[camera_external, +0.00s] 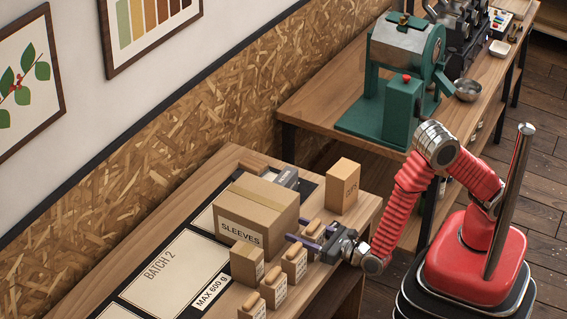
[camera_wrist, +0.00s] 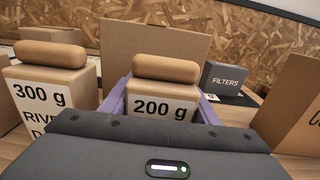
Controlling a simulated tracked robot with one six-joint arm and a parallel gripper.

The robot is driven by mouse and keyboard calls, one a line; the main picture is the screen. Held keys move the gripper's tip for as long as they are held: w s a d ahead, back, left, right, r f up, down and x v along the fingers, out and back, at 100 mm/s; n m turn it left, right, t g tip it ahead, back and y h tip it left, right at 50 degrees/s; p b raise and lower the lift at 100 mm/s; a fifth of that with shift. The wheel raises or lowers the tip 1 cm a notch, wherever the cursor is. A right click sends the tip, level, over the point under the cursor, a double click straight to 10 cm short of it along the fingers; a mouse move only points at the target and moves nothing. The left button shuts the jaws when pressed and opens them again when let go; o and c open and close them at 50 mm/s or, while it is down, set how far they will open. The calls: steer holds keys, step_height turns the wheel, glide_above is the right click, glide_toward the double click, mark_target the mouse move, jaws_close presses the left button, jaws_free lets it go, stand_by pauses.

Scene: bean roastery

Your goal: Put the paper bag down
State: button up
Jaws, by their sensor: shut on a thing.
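My gripper (camera_external: 298,229) reaches in from the right over the table, its two purple fingers on either side of a small brown paper bag (camera_external: 314,227) with a rolled top. In the wrist view this bag (camera_wrist: 165,102) faces me, reads "200 g" and looks upright between the fingers. Its lower part is hidden by the gripper body, so I cannot tell whether it touches the table. A "300 g" bag (camera_wrist: 50,90) stands just left of it in the wrist view. A dark mat with a pale "BATCH 2" panel (camera_external: 160,272) and a "MAX 600 g" label (camera_external: 211,291) lies on the table.
A large "SLEEVES" carton (camera_external: 256,207) stands just beyond the gripper. Several small bags (camera_external: 294,263) stand in front of it. A tall tan box (camera_external: 342,187) and a dark "FILTERS" box (camera_wrist: 222,79) are nearby. The "BATCH 2" panel is bare.

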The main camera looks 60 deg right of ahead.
steer(key=c, duration=0.4)
steer(key=shift+r, duration=0.15)
step_height(320, 180, up, 10)
stand_by(0.6)
stand_by(0.4)
